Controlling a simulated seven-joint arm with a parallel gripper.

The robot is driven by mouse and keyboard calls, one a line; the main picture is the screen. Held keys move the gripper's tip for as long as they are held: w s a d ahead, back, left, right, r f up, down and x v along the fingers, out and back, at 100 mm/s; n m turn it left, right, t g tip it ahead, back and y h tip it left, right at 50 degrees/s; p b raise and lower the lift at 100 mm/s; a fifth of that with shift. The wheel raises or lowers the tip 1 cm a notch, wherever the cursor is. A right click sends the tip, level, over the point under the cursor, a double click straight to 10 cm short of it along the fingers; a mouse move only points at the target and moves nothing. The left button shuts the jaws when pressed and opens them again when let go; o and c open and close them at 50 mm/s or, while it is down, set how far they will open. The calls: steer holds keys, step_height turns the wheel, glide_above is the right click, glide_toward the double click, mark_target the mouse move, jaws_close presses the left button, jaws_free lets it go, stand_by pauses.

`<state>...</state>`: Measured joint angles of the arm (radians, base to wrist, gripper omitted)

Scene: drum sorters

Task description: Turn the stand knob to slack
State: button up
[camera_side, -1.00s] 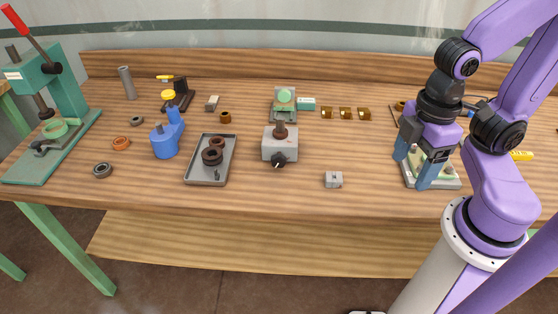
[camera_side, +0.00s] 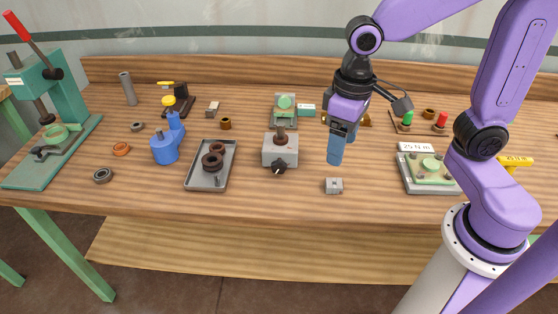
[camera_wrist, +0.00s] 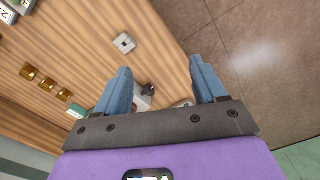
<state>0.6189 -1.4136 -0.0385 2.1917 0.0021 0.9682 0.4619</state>
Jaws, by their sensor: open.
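The stand (camera_side: 270,150) is a light grey box with a dark post on top, near the middle of the bench in the side view. Its black knob (camera_side: 278,169) is on the front face, with a pale pointer mark. My gripper (camera_side: 336,158) points down in the air to the right of the stand, apart from it. In the wrist view my gripper (camera_wrist: 160,68) is open with nothing between its blue fingers. The stand (camera_wrist: 143,101) and the knob (camera_wrist: 149,88) show there beyond the fingers, the stand partly hidden by the left finger.
A small grey block (camera_side: 334,186) lies on the bench front, right of the stand. A grey tray (camera_side: 193,177) with dark rings is on the left. A green-topped fixture (camera_side: 431,168) is on the right. Brass-coloured blocks (camera_wrist: 46,83) sit behind my gripper. Bench front between tray and stand is clear.

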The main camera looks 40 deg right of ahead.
steer(key=w+a+m, duration=0.1)
steer(key=w+m, duration=0.4)
steer(key=w, duration=0.3)
steer(key=m, duration=0.8)
glide_above(279, 160)
steer(key=f, duration=0.1)
step_height(279, 160, down, 18)
steer(key=shift+d+r, duration=0.1)
steer(key=shift+r, duration=0.1)
steer(key=c, duration=1.1)
steer(key=shift+o, duration=0.2)
